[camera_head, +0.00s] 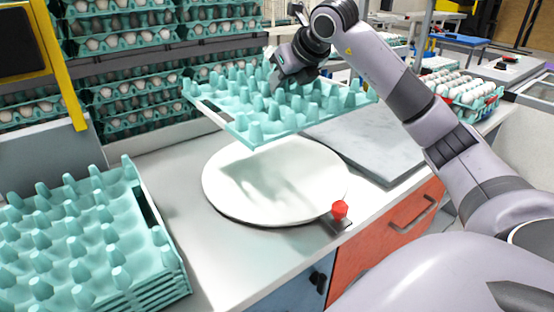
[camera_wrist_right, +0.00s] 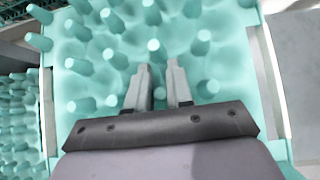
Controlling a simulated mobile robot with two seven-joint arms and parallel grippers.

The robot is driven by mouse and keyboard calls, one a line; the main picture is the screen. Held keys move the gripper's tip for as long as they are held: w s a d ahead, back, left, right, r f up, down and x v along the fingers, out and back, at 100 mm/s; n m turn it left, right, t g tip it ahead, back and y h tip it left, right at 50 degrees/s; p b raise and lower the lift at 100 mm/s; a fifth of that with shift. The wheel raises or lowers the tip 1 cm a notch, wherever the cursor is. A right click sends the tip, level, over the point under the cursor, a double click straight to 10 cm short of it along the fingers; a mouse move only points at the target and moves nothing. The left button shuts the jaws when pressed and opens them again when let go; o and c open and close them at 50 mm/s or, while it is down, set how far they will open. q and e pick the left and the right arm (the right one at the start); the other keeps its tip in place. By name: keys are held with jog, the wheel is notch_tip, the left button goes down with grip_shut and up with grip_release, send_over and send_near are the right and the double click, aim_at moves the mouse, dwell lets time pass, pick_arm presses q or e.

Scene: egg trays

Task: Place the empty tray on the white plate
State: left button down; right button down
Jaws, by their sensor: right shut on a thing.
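My right gripper (camera_head: 290,84) is shut on the empty teal egg tray (camera_head: 255,128) and holds it in the air above the round white plate (camera_head: 228,190). The tray is slightly tilted and covers the far part of the plate, with a shadow falling on the plate below. In the right wrist view the gripper's fingers (camera_wrist_right: 159,85) are at a peg of the tray (camera_wrist_right: 215,60). The plate lies flat on the counter and carries nothing. My left gripper is not in view.
A stack of empty teal trays (camera_head: 75,235) stands at the left front. A red button (camera_head: 340,209) sits at the plate's right front edge. A grey slab (camera_head: 370,140) lies right of the plate. Racks of egg trays (camera_head: 130,70) line the back; a filled tray (camera_head: 465,90) stands far right.

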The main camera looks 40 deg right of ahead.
notch_tip(320, 180, down, 17)
jog(key=shift+b, duration=0.95)
jog(key=c, duration=1)
grip_release()
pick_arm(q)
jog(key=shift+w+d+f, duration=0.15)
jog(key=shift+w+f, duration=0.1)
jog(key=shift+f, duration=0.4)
pick_arm(e)
jog(key=shift+r, duration=0.1)
pick_arm(q)
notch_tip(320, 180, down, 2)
jog(key=b, duration=0.3)
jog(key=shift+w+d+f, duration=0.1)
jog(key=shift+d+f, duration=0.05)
pick_arm(e)
jog(key=v, duration=1.2)
jog(key=shift+r, duration=0.1)
